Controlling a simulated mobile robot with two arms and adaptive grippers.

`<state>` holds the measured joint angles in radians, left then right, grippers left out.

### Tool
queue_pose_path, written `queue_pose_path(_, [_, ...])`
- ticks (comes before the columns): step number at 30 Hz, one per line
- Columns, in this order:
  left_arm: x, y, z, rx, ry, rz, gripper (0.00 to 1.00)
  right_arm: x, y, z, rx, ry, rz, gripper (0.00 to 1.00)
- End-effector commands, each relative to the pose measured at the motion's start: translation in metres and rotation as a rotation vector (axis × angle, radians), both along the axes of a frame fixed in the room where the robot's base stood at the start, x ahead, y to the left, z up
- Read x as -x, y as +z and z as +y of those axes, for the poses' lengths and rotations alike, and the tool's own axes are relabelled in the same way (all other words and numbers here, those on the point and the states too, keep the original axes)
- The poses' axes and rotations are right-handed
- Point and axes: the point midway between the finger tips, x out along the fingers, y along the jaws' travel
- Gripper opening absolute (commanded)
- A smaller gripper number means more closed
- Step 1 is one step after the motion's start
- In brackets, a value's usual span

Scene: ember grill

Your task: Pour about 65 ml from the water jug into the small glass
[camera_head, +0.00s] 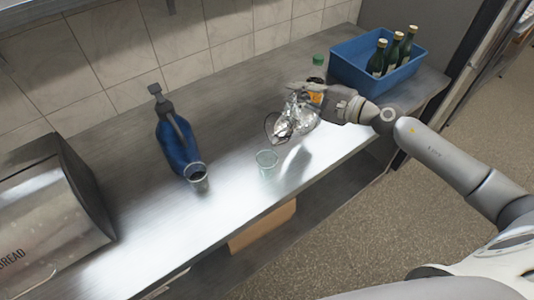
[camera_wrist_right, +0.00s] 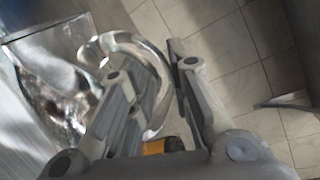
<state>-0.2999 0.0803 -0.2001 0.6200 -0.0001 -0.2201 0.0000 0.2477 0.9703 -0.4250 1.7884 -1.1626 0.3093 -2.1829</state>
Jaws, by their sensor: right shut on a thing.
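The clear, shiny water jug (camera_head: 296,118) is near the middle of the counter in the head view, seemingly tilted with its mouth towards the lower left. In the right wrist view the fingers (camera_wrist_right: 152,68) close around the curved clear handle of the jug (camera_wrist_right: 60,88). The small glass (camera_head: 267,160) stands upright on the counter just left of and below the jug's mouth. I see no clear stream, and its water level is too small to tell. My left gripper is out of view.
A bread box (camera_head: 45,215) is at far left. A blue crate (camera_head: 350,75) with several bottles is at back right. A green-capped bottle (camera_head: 318,61) stands behind my gripper.

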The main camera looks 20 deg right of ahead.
Motion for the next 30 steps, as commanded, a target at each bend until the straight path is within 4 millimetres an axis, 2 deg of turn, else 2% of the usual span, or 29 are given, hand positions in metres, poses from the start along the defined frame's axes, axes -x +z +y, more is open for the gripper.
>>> queue_pose_path(1, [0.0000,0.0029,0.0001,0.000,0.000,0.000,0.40,-0.0010,0.0071,0.0002,0.000,-0.002,-0.012,0.00])
queue_pose_path(3, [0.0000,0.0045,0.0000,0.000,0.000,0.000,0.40,-0.0006,0.0077,0.0008,0.004,-0.002,-0.014,0.00])
queue_pose_path(30, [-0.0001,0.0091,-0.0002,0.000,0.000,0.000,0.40,0.0011,0.0092,0.0042,0.022,-0.002,-0.028,0.00])
